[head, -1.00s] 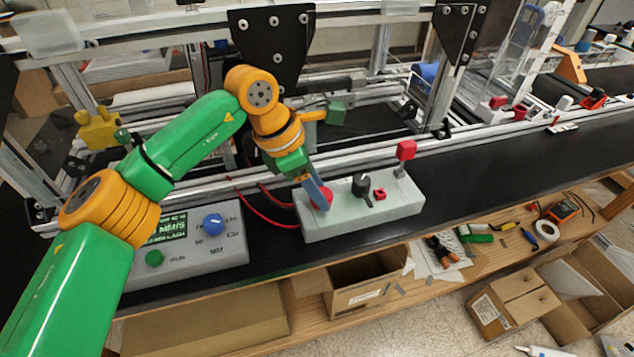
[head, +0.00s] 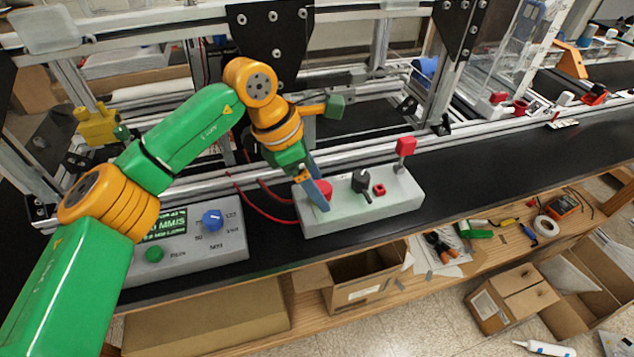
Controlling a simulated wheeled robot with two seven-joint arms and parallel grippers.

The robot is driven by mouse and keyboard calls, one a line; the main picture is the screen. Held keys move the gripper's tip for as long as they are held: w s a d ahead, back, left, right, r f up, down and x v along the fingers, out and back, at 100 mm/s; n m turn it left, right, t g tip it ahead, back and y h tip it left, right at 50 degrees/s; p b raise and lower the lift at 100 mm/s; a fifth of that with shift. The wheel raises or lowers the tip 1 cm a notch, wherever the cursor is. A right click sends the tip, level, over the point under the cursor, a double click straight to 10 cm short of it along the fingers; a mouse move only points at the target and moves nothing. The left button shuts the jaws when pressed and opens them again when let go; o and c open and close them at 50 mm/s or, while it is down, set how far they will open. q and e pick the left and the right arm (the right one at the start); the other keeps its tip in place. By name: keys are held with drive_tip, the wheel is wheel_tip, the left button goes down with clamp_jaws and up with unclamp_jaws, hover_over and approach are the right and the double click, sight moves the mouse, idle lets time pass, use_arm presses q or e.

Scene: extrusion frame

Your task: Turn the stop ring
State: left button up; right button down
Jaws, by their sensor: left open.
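A pale box (head: 340,222) stands on the black bench top. A red round stop control (head: 326,186) sits at the left of its upper face. It is partly hidden by the blue-grey fingers of my left gripper (head: 319,199). The fingers point down and lie over the red control, one on its near side. The gripper is open, and I cannot tell whether the fingers touch the red part. My right gripper is not in view.
The box also carries a black switch (head: 361,183), a small red button (head: 379,189) and a raised red block (head: 405,147). A grey panel (head: 228,246) with a green display and blue knob (head: 212,220) is on the left. Red cables (head: 262,217) run between them.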

use_arm(q)
drive_tip(key=v, duration=0.6)
drive_tip(key=shift+r+b, duration=0.35)
drive_tip(key=shift+r, duration=0.05)
drive_tip(key=shift+a, duration=0.15)
